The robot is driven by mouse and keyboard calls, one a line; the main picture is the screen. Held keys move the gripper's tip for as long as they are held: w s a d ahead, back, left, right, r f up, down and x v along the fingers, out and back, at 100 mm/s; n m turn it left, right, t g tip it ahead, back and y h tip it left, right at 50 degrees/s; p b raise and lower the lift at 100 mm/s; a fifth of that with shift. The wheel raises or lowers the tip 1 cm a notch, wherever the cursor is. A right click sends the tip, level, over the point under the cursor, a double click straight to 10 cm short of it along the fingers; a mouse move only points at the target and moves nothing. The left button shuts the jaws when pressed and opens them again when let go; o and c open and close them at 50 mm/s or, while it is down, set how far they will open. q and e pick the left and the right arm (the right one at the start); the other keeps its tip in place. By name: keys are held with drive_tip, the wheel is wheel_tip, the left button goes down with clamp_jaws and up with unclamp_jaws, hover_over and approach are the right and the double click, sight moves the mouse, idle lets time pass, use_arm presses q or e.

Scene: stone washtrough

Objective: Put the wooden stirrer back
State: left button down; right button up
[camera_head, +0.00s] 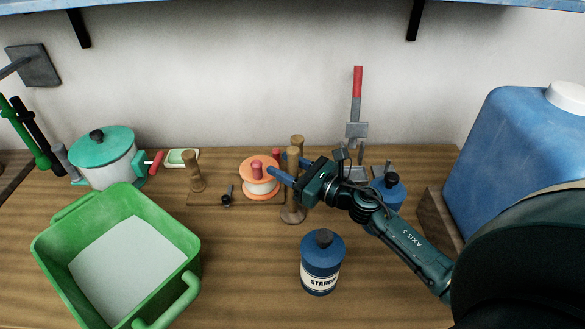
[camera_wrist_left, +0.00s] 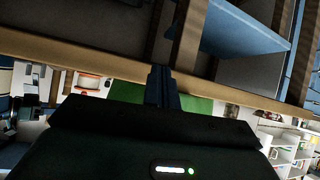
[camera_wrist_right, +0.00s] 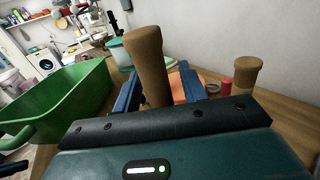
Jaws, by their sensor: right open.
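A brown wooden stirrer (camera_head: 292,205), a thick rod with a wider foot, stands upright on the counter. My right gripper (camera_head: 287,168) is open around its upper part. In the right wrist view the rod (camera_wrist_right: 148,60) rises between the two blue fingers (camera_wrist_right: 160,88), nearer the left one; contact cannot be told. A similar wooden peg (camera_head: 193,172) stands at the left end of a low wooden board (camera_head: 210,199), and another (camera_head: 297,143) stands behind the gripper. My left gripper (camera_wrist_left: 162,85) shows only in its wrist view, fingers together and empty.
A green tub (camera_head: 185,245) fills the front left, with a lidded pot (camera_head: 105,165) behind it. An orange spool-like item (camera_head: 260,180) is left of the stirrer. A blue starch bottle (camera_head: 322,265) stands in front. A big blue container (camera_head: 510,150) is at the right.

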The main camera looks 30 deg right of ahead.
drive_tip(key=b+v, duration=0.3)
drive_tip(key=v, duration=0.9)
drive_tip(key=shift+r, duration=0.2)
